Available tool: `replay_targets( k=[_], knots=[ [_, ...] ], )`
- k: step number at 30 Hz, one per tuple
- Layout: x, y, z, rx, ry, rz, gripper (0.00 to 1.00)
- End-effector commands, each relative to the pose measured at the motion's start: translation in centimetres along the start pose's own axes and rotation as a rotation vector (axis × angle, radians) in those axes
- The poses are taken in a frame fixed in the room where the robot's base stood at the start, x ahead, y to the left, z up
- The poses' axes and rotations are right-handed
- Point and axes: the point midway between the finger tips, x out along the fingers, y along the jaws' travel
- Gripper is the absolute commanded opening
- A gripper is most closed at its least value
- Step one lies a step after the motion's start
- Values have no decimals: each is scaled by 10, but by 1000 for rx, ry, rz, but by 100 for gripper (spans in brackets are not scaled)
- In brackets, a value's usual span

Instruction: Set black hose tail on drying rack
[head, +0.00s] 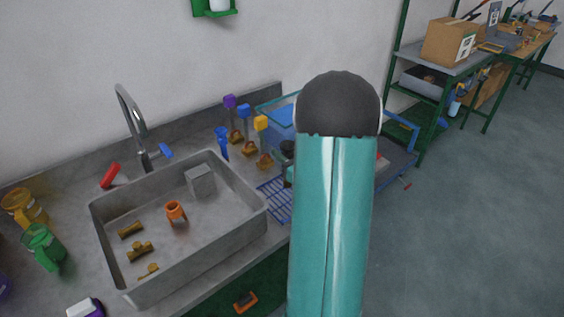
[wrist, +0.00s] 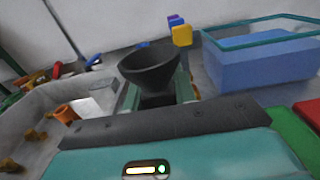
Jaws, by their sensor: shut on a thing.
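My gripper (wrist: 160,98) is shut on the black hose tail (wrist: 150,70), a dark piece with a wide flared, cup-like top, held upright between the green fingers. In the head view the hose tail (head: 287,149) is a small dark shape at the left edge of my teal arm, which hides most of my gripper. The drying rack (head: 272,198) is a blue wire rack on the counter, right of the sink and below and left of the hose tail. My arm covers its right part. I cannot tell the gap between the hose tail and the rack.
The grey sink (head: 185,270) holds an orange fitting (head: 175,211), several brass fittings and a grey block (head: 201,181). A blue bin (wrist: 262,68) with a teal rim stands beyond the rack. Purple, blue and yellow-handled valves (head: 262,125) stand near the wall. A tall faucet (head: 132,120) rises behind the sink.

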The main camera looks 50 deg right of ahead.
Motion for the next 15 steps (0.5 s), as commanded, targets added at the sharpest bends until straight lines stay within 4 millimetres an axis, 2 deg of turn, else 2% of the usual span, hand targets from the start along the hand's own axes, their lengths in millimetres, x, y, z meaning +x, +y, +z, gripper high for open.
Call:
replay_targets(
  k=[5, 11, 15],
  knots=[
    [10, -1, -11, 1, 0, 0, 0],
    [11, -2, -39, 2, 1, 0, 0],
    [11, -2, -41, -1, -1, 0, 0]
  ],
)
